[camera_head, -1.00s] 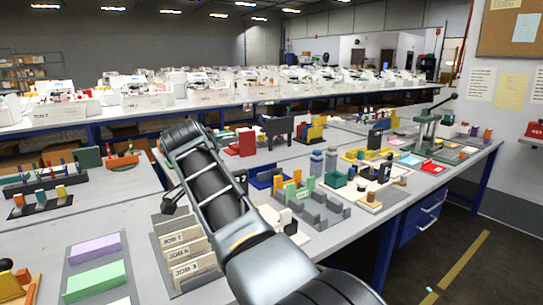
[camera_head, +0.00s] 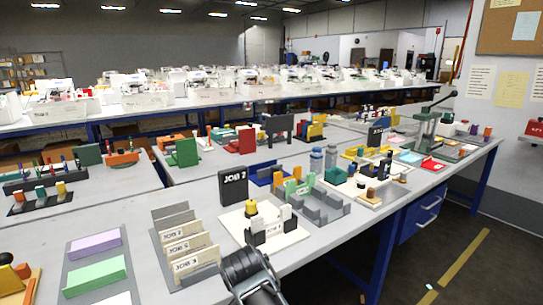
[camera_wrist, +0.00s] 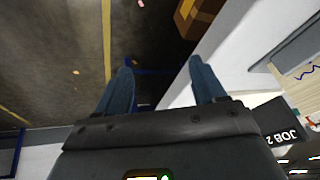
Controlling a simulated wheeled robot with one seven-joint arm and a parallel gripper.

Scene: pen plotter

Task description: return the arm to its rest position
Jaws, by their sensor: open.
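My arm (camera_head: 252,272) shows at the bottom of the head view, low in front of the table's near edge. My gripper (camera_wrist: 158,75) shows in the wrist view with its two blue fingers spread wide apart and nothing between them. The floor and a white surface show beyond the fingers. In the head view the gripper itself cannot be made out.
On the near table (camera_head: 335,228) stand a card rack (camera_head: 183,245), a black JOB 2 sign (camera_head: 233,188), a white plate with small blocks (camera_head: 264,224) and a grey slotted fixture (camera_head: 318,207).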

